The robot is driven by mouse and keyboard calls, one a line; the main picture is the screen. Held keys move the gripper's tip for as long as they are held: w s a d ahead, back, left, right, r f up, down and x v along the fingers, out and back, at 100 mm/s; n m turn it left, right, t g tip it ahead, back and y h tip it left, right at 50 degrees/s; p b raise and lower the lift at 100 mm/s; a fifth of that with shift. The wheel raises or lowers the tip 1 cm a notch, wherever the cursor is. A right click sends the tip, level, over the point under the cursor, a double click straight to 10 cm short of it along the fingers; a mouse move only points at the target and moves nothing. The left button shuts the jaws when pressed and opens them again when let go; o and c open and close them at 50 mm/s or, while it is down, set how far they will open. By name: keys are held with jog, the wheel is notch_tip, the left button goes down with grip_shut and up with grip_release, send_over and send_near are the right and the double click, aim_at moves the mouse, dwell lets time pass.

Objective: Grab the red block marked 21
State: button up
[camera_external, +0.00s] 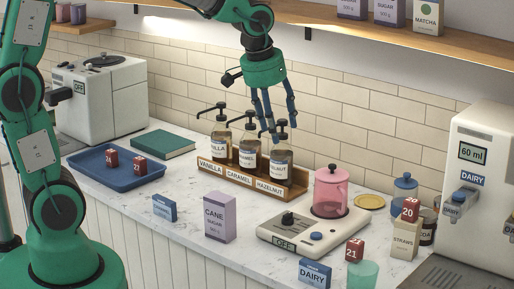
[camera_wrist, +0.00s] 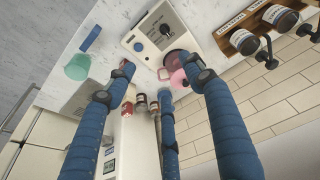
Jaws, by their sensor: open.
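The red block marked 21 (camera_external: 355,249) is at the front right of the counter in the external view, just behind the teal cup (camera_external: 362,274). In the wrist view, a little red shows beside the left fingertip, probably this block, mostly hidden; the teal cup (camera_wrist: 77,67) is left of it. My gripper (camera_external: 275,126) is open and empty, high above the counter by the syrup bottles, well away from the block. Its three blue fingers are spread in the wrist view (camera_wrist: 165,82).
Another red block, marked 20 (camera_external: 410,209), sits on the straws box (camera_external: 404,241). Two more red blocks lie on the blue tray (camera_external: 90,174). The syrup rack (camera_external: 285,190), hot plate (camera_external: 282,239) with pink pot (camera_external: 331,187), and dispenser (camera_external: 485,150) stand around. A shelf (camera_external: 390,28) overhangs.

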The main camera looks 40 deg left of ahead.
jog(key=w+d+f+g, duration=0.1)
jog(key=w+d+f, duration=0.4)
jog(key=d+f, duration=0.45)
send_over(356, 242)
jog(key=s, duration=0.2)
notch_tip(356, 242, down, 8)
jog(key=shift+w+a+r+y+p, duration=0.1)
jog(key=shift+a+r+y+p, duration=0.1)
jog(key=shift+y+p, duration=0.1)
jog(key=shift+f, duration=0.15)
jog(key=shift+w+f+b, duration=0.15)
jog(key=shift+w+f, duration=0.05)
jog(key=shift+f, duration=1.2)
jog(key=shift+w+f+b, duration=0.15)
jog(key=shift+w+f, duration=0.05)
jog(key=shift+f, duration=1.15)
jog(key=shift+w+f+b, duration=0.15)
jog(key=shift+w+f, duration=0.05)
jog(key=shift+f, duration=1.2)
jog(key=shift+f, duration=0.25)
jog(key=shift+w+d+f+b, duration=0.1)
jog(key=shift+w+f+b, duration=0.15)
jog(key=shift+f, duration=0.9)
jog(key=shift+w+d+f+b, duration=0.1)
jog(key=shift+w+f+b, duration=0.1)
jog(key=shift+f, duration=0.95)
